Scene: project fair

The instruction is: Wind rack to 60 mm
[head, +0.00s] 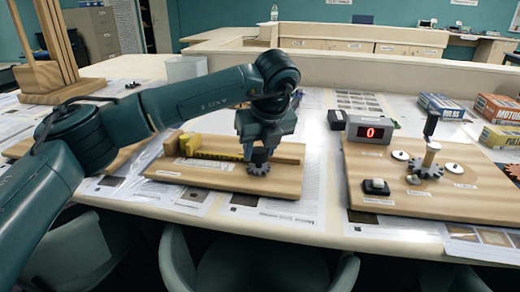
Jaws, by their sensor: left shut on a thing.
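The rack rig is a wooden board (170,174) in the middle left of the head view. A dark toothed gear (257,170) lies at the right part of the board. My left gripper (259,152) points down over the gear, shut on a dark knob just above it. The fingers hide most of the knob and part of the strip. The scale marks are too small to read. My right gripper is out of view.
A second wooden board (390,200) at right holds a red display (370,132) reading 0, a gear (425,168) and small discs. Colourful boxes (498,108) stand at far right. A wooden frame (60,80) stands at left. Chairs (262,265) are at the table's front edge.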

